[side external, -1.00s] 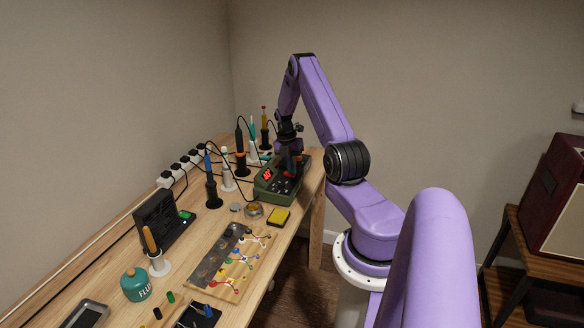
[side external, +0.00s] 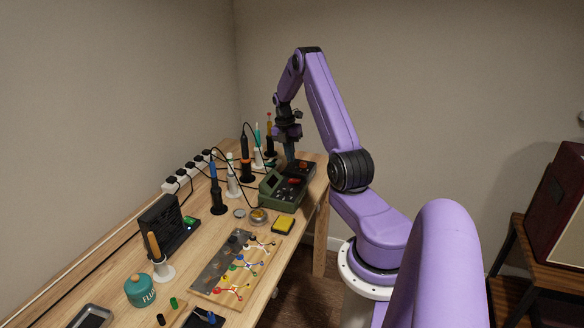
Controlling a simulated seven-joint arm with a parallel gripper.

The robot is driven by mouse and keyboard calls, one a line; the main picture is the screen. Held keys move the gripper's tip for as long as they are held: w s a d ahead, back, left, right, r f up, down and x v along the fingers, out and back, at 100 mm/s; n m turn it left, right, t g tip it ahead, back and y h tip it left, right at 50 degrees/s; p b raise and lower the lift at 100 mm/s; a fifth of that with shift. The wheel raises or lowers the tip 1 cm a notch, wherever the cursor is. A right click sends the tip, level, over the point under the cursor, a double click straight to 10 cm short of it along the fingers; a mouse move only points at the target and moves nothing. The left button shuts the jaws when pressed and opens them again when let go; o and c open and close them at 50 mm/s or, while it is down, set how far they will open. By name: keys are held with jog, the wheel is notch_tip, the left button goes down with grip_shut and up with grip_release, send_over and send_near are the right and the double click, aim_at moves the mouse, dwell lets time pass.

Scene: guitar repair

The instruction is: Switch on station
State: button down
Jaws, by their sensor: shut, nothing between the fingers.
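The soldering station (side external: 272,199) is a dark green box with a sloped front panel. It stands near the far right edge of the workbench. Its small display (side external: 272,180) looks dark. Reddish parts show on its black top, too small to make out. My gripper (side external: 291,160) points down just above the back of the station. It is shut and empty. I cannot tell whether the fingertips touch the station, and its power switch is not clearly visible.
Several soldering irons in stands (side external: 217,198) rise left of the station, with cables and a power strip (side external: 185,177) behind. A yellow sponge (side external: 284,225), a round tin (side external: 258,216) and a board of wired parts (side external: 235,266) lie in front. A fan unit (side external: 160,228) stands left.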

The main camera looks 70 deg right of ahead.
aim_at(298, 180)
notch_tip(298, 180, up, 6)
jog(key=shift+w, duration=0.45)
jog(key=shift+r, duration=0.1)
jog(key=shift+s+r, duration=0.15)
jog(key=shift+s, duration=0.6)
jog(key=f, duration=0.4)
jog(key=s+f, duration=0.1)
jog(key=f, duration=0.4)
jog(key=s+f, duration=0.1)
jog(key=f, duration=0.4)
